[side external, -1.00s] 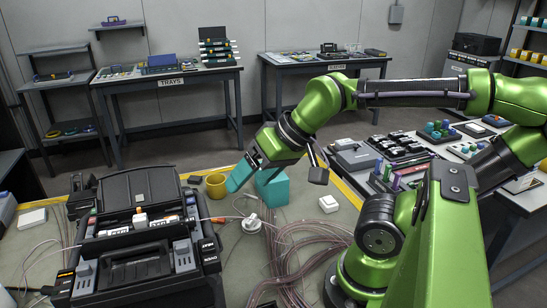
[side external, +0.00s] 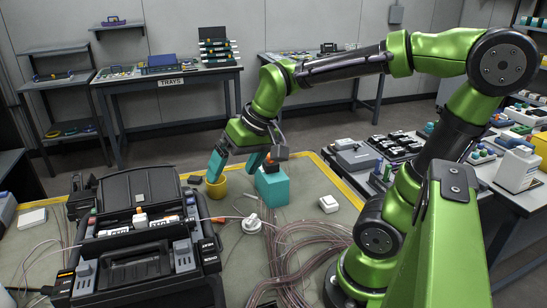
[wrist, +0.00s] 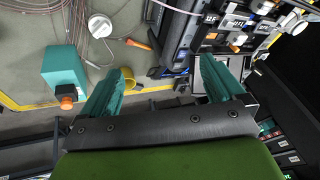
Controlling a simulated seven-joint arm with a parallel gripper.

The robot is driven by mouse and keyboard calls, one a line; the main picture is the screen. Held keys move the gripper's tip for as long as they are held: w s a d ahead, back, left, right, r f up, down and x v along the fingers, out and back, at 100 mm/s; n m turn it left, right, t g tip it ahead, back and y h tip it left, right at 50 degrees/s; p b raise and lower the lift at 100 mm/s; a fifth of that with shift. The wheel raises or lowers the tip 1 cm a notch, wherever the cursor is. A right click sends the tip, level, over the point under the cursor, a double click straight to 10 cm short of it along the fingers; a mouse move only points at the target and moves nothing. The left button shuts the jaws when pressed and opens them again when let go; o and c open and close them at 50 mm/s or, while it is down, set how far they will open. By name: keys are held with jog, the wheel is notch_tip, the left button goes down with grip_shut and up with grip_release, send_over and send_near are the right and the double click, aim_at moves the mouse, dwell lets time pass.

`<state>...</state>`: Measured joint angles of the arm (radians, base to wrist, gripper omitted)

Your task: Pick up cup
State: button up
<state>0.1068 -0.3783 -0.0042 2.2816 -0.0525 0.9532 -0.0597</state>
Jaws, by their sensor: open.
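The yellow cup (side external: 216,189) stands on the mat in the side external view, left of a teal box. The tip of one teal finger hides part of its top, and I cannot tell whether they touch. In the wrist view, the cup (wrist: 131,80) shows partly behind the left finger. My gripper (side external: 232,172) is open, pointing down, with its teal fingers spread and nothing between them. In the wrist view, my gripper (wrist: 163,70) has the cup near its left finger, not centred between the fingers.
The teal box (side external: 272,187) with an orange knob stands close to the right finger. A black splicing machine (side external: 145,235) fills the left front. A white spool (side external: 252,223), loose fibres (side external: 290,250) and a small white box (side external: 328,203) lie in front.

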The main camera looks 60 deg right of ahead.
jog(key=w+d+f+n+g, duration=0.2)
jog(key=w+d, duration=0.5)
jog(key=w, duration=0.2)
jog(key=n+g+h, duration=0.1)
jog(key=n+g, duration=0.2)
jog(key=n, duration=0.2)
send_over(217, 186)
notch_tip(217, 186, down, 5)
jog(key=w+d+n, duration=0.2)
jog(key=n, duration=0.2)
notch_tip(217, 186, down, 10)
jog(key=shift+f, duration=0.2)
jog(key=f, duration=0.5)
jog(key=shift+d+f, duration=0.1)
jog(key=shift+d, duration=0.15)
jog(key=c, duration=1.1)
